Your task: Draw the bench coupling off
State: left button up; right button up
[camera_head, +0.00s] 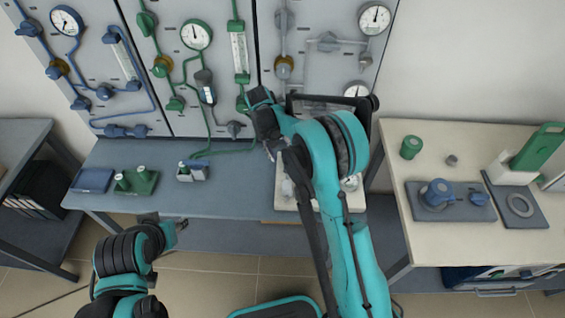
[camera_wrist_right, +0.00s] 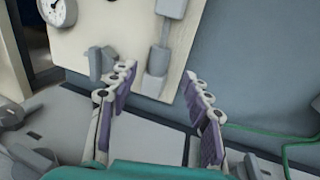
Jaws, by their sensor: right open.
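A cream board (camera_head: 284,205) lies on the blue-grey bench, mostly hidden behind my right arm. In the right wrist view the board (camera_wrist_right: 100,25) carries a gauge, a small grey block (camera_wrist_right: 97,62) and a long grey fitting (camera_wrist_right: 157,62) that looks like the bench coupling, though I cannot be sure. My right gripper (camera_wrist_right: 160,80) is open and empty, its fingertips spread to either side of the fitting's lower end. It hangs over the bench in the head view (camera_head: 272,150). My left gripper (camera_head: 180,225) is low in front of the bench; its jaws are unclear.
Wall panels with gauges and pipes stand behind the bench. A green hose (camera_head: 235,150) runs to a grey holder (camera_head: 193,172) on the bench. A green tray (camera_head: 135,182) and blue block (camera_head: 92,180) sit left. A cream table (camera_head: 440,240) with equipment stands right.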

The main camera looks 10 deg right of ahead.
aim_at(287, 166)
jog(key=b+x, duration=0.2)
jog(key=x, duration=0.5)
jog(key=shift+d+f, duration=0.15)
jog(key=shift+f, duration=0.15)
